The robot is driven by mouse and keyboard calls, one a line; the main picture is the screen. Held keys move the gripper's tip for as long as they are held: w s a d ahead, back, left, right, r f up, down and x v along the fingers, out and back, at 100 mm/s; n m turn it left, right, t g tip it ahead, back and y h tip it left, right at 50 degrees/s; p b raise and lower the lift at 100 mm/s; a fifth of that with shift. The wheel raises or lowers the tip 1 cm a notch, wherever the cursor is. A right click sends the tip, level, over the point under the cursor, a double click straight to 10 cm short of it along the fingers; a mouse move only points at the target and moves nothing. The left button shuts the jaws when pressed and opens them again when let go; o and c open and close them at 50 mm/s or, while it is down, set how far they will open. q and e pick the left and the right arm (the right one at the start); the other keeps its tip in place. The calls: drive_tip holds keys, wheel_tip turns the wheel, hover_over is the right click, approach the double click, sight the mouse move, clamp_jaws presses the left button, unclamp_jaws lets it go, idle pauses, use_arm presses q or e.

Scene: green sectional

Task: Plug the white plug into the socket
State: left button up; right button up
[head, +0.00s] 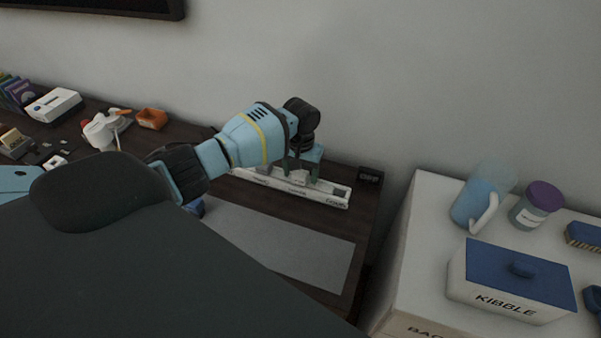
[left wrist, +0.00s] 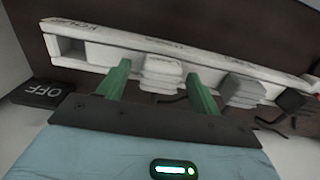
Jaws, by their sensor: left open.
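A long white strip (head: 333,199) with labels lies on the dark desk by the wall, and it fills the top of the left wrist view (left wrist: 120,40). An empty recess (left wrist: 74,49) shows near its left end there. The white plug (left wrist: 161,73) sits at the strip's edge; whether it is seated in a slot I cannot tell. My left gripper (head: 301,172) is at the strip, its green fingers (left wrist: 160,88) apart, one on each side of the white plug. Contact is not clear. My right gripper is not in view.
A grey plug (left wrist: 241,91) and a dark plug (left wrist: 291,101) stand along the strip. A black box marked OFF (left wrist: 42,93) is beside its end. A grey mat (head: 290,245) lies in front. A white cabinet with a kibble box (head: 510,282) stands at right.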

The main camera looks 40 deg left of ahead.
sight(301, 173)
use_arm(q)
wheel_tip(301, 173, up, 7)
drive_tip(key=shift+r+p, duration=0.2)
drive_tip(key=shift+p, duration=0.3)
drive_tip(key=shift+f, duration=0.1)
idle(0.5)
